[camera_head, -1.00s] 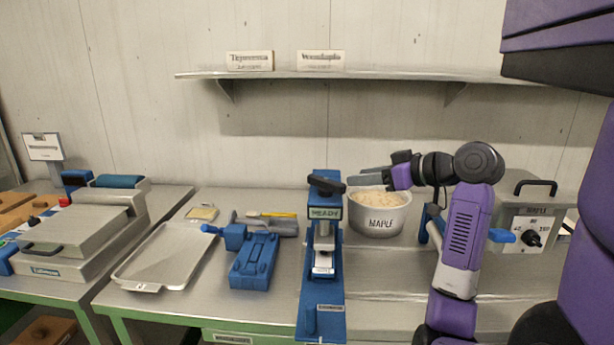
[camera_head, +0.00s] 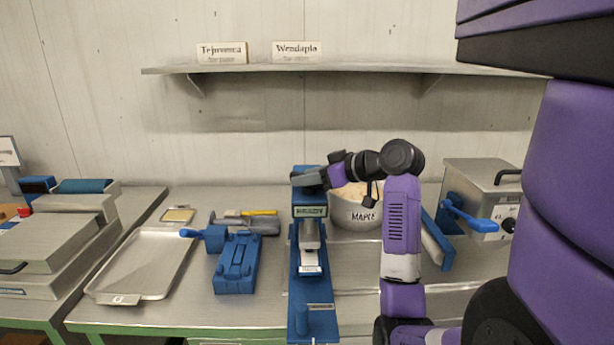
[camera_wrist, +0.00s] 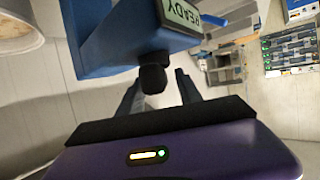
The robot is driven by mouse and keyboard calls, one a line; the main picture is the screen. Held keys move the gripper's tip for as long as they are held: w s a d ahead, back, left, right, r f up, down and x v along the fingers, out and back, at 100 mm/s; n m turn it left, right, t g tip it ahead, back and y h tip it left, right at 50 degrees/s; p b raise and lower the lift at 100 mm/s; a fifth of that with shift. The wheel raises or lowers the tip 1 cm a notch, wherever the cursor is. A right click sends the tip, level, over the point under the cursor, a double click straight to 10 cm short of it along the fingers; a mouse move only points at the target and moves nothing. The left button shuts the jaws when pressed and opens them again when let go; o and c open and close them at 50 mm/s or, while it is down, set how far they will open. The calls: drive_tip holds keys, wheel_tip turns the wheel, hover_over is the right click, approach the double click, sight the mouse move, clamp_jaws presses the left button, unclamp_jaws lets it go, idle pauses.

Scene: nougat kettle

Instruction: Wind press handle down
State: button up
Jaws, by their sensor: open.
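The blue press (camera_head: 307,290) stands upright on the table, with a READY plate (camera_head: 310,211) on its head. Its dark handle knob (camera_wrist: 153,74) shows in the wrist view, beside the press head. The lower handle parts are hidden.
A white MAPLE pot (camera_head: 357,211) stands just right of the press, behind my arm. A blue tool (camera_head: 236,262) and a metal tray (camera_head: 145,264) lie to the left. A grey box with a blue lever (camera_head: 470,217) is at the right. A shelf (camera_head: 330,69) runs above.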

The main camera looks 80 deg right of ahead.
drive_tip(key=shift+w, duration=0.15)
clamp_jaws()
drive_tip(key=shift+m+g+h+p, duration=0.5)
drive_tip(key=shift+m+h+p, duration=0.1)
drive_tip(key=shift+m+h, duration=0.5)
drive_tip(key=shift+d+m+h, duration=0.15)
drive_tip(key=shift+m+h, duration=0.35)
drive_tip(key=shift+h, duration=0.1)
